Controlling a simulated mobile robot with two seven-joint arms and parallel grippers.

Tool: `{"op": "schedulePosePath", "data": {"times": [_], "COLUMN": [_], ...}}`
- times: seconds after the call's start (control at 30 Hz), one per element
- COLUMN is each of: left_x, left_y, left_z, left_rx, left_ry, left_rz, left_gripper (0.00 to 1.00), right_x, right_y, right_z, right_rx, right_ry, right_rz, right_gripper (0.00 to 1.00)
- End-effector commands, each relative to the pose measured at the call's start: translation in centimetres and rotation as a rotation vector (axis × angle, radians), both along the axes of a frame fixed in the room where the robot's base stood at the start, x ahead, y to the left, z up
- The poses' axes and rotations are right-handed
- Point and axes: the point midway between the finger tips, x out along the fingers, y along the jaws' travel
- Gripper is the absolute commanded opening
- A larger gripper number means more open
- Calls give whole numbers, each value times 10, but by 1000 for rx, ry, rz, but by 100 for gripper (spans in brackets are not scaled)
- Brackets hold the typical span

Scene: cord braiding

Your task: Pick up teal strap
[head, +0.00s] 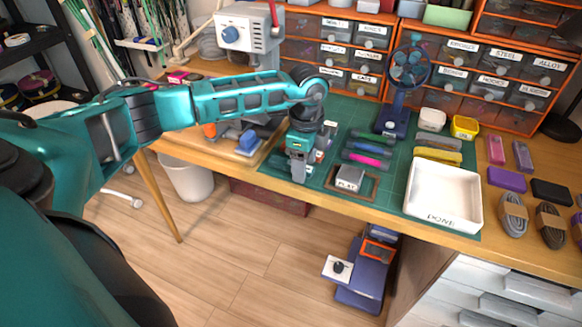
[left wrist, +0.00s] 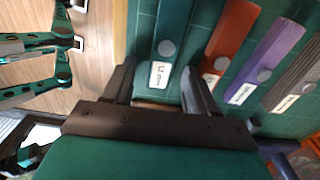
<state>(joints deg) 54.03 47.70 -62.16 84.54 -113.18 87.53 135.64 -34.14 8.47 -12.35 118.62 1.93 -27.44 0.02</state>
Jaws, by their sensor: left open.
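The teal strap (left wrist: 172,35) lies flat on the green mat in the left wrist view, with a round grey stud and a small white label near its close end. My left gripper (left wrist: 158,78) is open, its two fingers on either side of the strap's close end. I cannot tell whether the fingers touch it. In the head view my left gripper (head: 298,172) points down at the front left part of the mat. It hides the strap there. My right gripper is not in view.
An orange strap (left wrist: 232,35), a purple strap (left wrist: 268,60) and a grey strap lie to the right of the teal one.

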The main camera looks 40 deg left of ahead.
Motion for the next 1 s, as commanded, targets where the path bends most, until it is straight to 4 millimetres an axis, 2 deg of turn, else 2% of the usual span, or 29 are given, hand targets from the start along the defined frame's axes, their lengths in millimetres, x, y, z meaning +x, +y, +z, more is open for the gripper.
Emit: {"op": "schedulePosePath", "data": {"times": [0.2,0.77,1.0], "left_x": [0,0,0], "left_y": [0,0,0], "left_z": [0,0,1], "left_rx": [0,-1,-1], "left_ry": [0,0,-1], "left_rz": [0,0,0], "left_gripper": [56,2,0], "right_x": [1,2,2], "right_y": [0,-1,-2], "right_z": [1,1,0], "right_rx": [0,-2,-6], "right_ry": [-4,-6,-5], "right_rz": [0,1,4], "right_gripper": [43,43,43]}}
